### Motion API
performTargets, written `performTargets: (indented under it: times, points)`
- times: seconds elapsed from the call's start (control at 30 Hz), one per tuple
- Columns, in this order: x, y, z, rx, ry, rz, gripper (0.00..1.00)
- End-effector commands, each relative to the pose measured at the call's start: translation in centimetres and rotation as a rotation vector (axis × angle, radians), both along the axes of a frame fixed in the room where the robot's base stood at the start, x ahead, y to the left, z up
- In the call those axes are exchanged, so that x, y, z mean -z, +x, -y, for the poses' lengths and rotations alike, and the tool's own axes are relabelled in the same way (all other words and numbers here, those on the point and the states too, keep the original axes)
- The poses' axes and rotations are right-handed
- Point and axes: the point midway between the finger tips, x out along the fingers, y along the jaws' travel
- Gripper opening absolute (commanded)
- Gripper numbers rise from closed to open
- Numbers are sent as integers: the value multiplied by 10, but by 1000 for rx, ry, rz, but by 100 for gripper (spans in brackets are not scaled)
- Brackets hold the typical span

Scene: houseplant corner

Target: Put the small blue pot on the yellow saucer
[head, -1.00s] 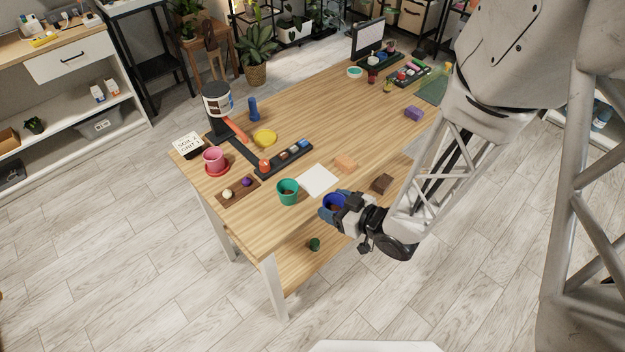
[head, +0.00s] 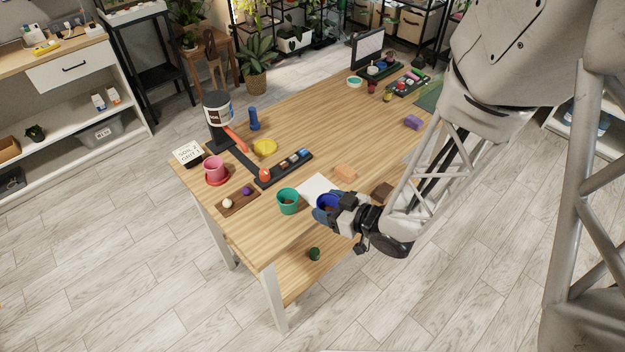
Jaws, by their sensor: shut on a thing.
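The small blue pot (head: 326,201) with brown soil inside is at the table's front edge, partly hidden by my gripper. My gripper (head: 329,208) is shut on the blue pot. I cannot tell how far above the table it is. The yellow saucer (head: 265,147) lies flat and empty on the table, to the left of and behind my gripper, beyond the dark tray.
A green pot (head: 288,201) stands close to the left of the blue pot. A white sheet (head: 315,187) lies behind it. A dark tray with several small items (head: 284,168) and an orange-red figure (head: 264,174) lie between gripper and saucer. A blue bottle (head: 254,120) stands behind the saucer.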

Motion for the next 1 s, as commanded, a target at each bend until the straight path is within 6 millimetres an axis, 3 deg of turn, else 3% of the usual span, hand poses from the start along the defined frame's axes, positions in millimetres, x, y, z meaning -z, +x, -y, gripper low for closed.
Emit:
performTargets:
  times: [0.6, 1.0]
  points:
    - [10, 91, -33, -1, 0, 0, 39]
    - [11, 106, -38, 0, 1, 1, 39]
